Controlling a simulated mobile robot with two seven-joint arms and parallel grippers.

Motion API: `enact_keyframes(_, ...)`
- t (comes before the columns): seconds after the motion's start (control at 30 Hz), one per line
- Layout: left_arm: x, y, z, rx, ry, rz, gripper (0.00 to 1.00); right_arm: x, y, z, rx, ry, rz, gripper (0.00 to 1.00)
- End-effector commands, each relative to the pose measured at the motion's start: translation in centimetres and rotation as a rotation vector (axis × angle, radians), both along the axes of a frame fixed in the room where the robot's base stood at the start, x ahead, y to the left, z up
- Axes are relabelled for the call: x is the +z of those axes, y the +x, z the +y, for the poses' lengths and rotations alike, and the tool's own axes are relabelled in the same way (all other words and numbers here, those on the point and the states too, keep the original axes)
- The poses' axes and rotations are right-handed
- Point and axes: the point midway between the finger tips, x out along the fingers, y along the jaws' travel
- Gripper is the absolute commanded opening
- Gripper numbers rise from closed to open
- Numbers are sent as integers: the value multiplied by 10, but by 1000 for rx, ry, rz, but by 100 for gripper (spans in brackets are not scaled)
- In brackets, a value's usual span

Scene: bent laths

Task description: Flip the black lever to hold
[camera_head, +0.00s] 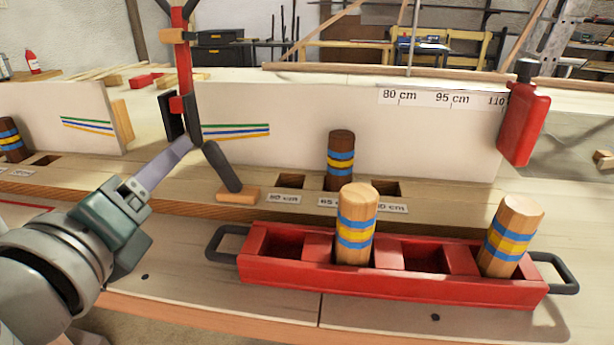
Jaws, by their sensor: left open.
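A red upright post (182,70) stands at the gap between two white boards. One finger shows from the side and the other is mostly hidden. Which lever position means hold is not readable. My right gripper is not in view.
A red tray (390,284) with black handles holds two light wooden pegs (356,225) with blue and yellow bands. A dark banded peg (341,160) stands in the bench behind, between square holes. A red canister (524,122) is at the right by the white board (330,125).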

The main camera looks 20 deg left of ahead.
Motion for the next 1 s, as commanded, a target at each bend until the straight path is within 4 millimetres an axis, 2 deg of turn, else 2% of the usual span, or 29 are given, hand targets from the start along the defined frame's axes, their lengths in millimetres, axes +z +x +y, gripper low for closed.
enact_keyframes(0.03,-24,2,-4,-23,56,7,55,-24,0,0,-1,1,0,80)
enact_keyframes(0.17,-35,6,-11,-66,149,18,55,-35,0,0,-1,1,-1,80)
enact_keyframes(0.37,-32,21,-9,-77,180,21,55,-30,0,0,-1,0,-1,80)
enact_keyframes(0.6,-32,64,1,-75,175,19,55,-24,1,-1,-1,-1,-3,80)
enact_keyframes(0.8,-33,92,8,-75,173,20,55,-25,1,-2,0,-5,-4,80)
enact_keyframes(1.0,-34,102,11,-75,172,22,55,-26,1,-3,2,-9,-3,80)
